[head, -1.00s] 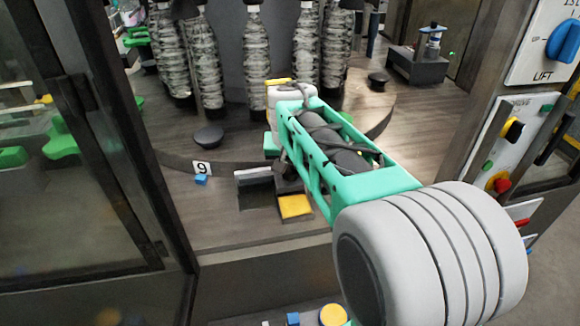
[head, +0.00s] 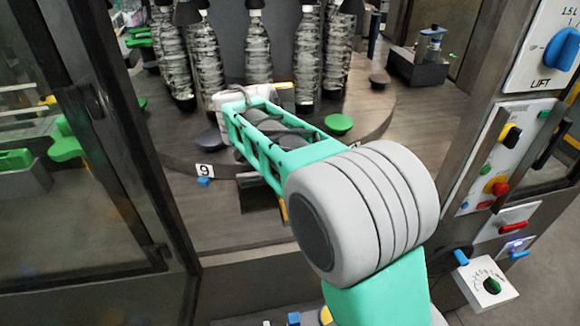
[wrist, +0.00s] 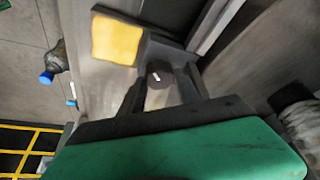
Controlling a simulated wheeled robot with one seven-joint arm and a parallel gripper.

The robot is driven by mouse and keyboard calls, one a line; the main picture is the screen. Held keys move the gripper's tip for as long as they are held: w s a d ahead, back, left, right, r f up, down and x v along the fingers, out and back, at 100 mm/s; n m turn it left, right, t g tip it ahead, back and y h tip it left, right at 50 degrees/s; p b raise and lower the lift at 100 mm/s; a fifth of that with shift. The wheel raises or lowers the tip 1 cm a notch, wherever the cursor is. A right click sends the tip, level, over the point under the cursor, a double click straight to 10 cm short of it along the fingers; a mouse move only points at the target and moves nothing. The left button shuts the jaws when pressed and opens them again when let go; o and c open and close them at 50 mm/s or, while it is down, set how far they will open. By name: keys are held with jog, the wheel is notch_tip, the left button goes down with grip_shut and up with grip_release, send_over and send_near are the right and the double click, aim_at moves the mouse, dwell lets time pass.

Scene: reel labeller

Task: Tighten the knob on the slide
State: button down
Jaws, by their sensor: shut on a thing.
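In the wrist view, a dark round knob (wrist: 158,77) with a small white mark on its face sits between the two dark fingers of my gripper (wrist: 161,88). The fingers are shut on the knob, one on each side. A yellow pad (wrist: 118,40) lies beside the knob on a grey part. My arm covers the knob and fingertips there.
A round turntable holds several clear bottles (head: 258,50) behind my arm. A green disc (head: 338,123) and black discs lie around it. A dark-framed door (head: 120,150) stands at left. Control panels with a blue lift knob (head: 562,48) and a dial box (head: 487,285) are at right.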

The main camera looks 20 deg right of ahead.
jog(key=shift+w+r+m+g+p, duration=0.1)
jog(key=shift+m+g+p, duration=0.3)
jog(key=shift+m, duration=0.7)
jog(key=c, duration=0.9)
grip_release()
jog(key=shift+o, duration=0.2)
